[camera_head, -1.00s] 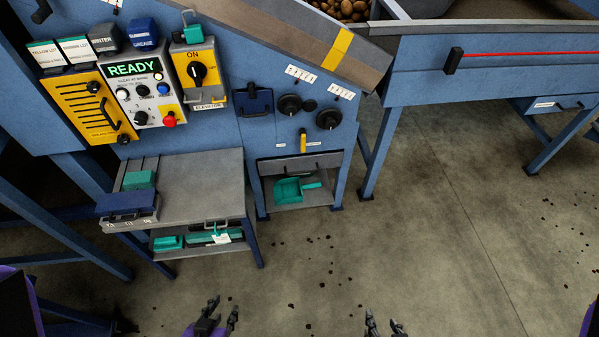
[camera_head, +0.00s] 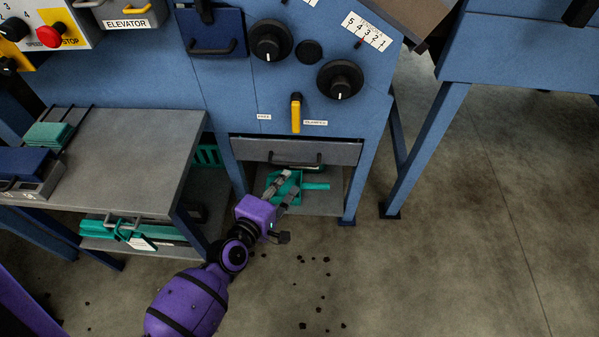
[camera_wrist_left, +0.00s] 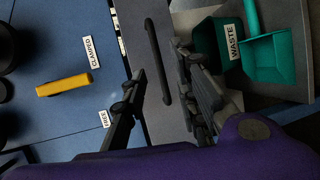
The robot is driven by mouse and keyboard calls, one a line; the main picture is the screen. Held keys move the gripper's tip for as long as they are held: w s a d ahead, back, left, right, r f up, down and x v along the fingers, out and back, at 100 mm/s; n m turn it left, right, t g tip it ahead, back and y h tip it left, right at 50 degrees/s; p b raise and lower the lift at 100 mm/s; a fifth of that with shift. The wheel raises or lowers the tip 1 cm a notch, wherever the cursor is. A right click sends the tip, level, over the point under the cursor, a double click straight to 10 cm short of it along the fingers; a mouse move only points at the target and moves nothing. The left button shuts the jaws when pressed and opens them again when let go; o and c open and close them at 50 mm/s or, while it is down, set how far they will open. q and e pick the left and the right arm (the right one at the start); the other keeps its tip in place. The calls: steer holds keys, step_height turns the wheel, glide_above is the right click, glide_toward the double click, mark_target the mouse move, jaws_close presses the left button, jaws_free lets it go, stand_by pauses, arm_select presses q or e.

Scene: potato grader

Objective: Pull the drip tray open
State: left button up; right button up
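The drip tray (camera_head: 245,150) is a grey drawer front under the blue control panel, with a dark bar handle (camera_head: 296,164) on it. It looks shut, flush in its frame. My left gripper (camera_head: 284,186) is just below and in front of the handle, with its fingers apart. In the left wrist view the handle (camera_wrist_left: 158,62) of the grey drip tray front (camera_wrist_left: 142,30) lies in the gap between the spread fingers of the left gripper (camera_wrist_left: 160,75). I cannot tell whether the fingers touch it. My right gripper is out of view.
A green dustpan (camera_head: 316,186) lies on the shelf below the drawer; a green waste bin (camera_wrist_left: 215,40) shows in the wrist view. A yellow lever (camera_head: 295,113) is above the drawer. A grey side table (camera_head: 130,150) stands at left.

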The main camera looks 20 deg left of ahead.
mark_target(296, 165)
arm_select(q)
steer(key=shift+n, duration=0.3)
steer(key=b+x, duration=0.1)
steer(key=x, duration=0.7)
steer(key=shift+w+a+r+b, duration=0.1)
steer(key=shift+w+b, duration=0.2)
steer(key=shift+w, duration=0.15)
steer(key=shift+c, duration=0.6)
jaws_close()
